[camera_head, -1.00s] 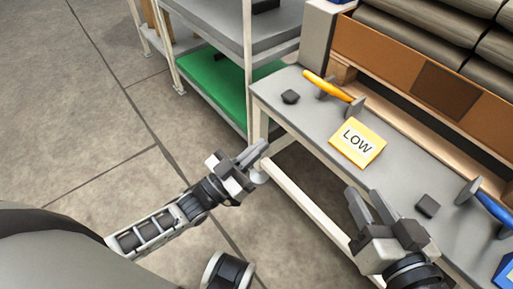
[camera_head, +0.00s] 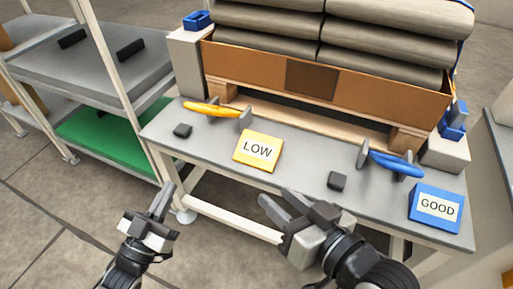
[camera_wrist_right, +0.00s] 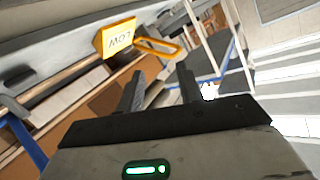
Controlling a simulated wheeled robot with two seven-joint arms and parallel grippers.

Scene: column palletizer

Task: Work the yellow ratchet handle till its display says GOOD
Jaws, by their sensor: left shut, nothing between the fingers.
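The yellow ratchet handle (camera_head: 212,109) lies along the back left of the grey bench, between upright grey plates. Its yellow display (camera_head: 258,152) stands in front and to the right of it and reads LOW. In the right wrist view the yellow handle (camera_wrist_right: 160,47) and the display (camera_wrist_right: 118,38) show beyond my fingers. My left gripper (camera_head: 164,198) is shut and empty, in front of the bench's left end. My right gripper (camera_head: 273,202) is open and empty near the bench's front edge, apart from the handle; its two fingers stand apart in the wrist view (camera_wrist_right: 162,85).
A blue handle (camera_head: 395,163) and a blue display (camera_head: 437,208) reading GOOD stand at the bench's right. Small dark blocks (camera_head: 183,131) (camera_head: 337,180) lie on the bench (camera_head: 300,170). Strapped grey stacks sit behind a brown crate (camera_head: 330,82). A shelf (camera_head: 105,80) stands left.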

